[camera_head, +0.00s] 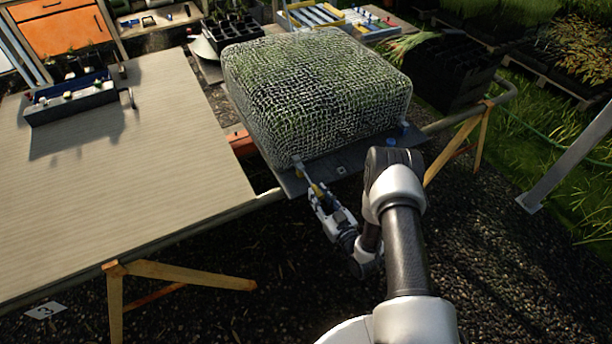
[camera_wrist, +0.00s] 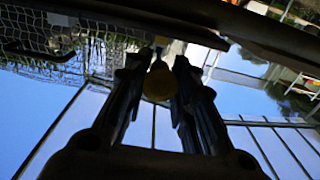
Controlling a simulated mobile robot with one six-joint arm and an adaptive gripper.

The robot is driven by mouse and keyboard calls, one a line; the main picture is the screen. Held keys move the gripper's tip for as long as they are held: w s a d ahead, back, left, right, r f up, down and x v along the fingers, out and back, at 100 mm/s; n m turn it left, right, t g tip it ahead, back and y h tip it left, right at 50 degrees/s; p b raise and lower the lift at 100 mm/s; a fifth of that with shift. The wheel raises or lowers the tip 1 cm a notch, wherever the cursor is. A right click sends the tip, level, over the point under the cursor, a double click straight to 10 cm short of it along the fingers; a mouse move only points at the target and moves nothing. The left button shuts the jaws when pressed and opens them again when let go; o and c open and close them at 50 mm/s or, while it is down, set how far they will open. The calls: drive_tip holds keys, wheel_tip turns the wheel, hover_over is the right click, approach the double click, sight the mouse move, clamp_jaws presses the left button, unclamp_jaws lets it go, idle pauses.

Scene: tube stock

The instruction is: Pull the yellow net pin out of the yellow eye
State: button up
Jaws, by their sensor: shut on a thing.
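The yellow net pin (camera_head: 316,189) is at the near edge of the netted block, in front of a small pale fitting on the plate edge. In the wrist view its rounded yellow head (camera_wrist: 158,82) sits between my two fingers. My gripper (camera_head: 321,199) is shut on the pin, also seen in the wrist view (camera_wrist: 157,90). A small yellow part (camera_wrist: 161,41) shows just beyond the head, at the dark plate edge; I cannot tell whether it is the eye or the shank. Whether the pin is still inside the eye is hidden.
The net-covered block (camera_head: 315,90) rests on a dark plate (camera_head: 345,165) over a trestle frame. A beige table (camera_head: 120,180) with a dark tray (camera_head: 72,103) is at left.

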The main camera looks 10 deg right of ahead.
drive_tip(key=shift+v, duration=1.2)
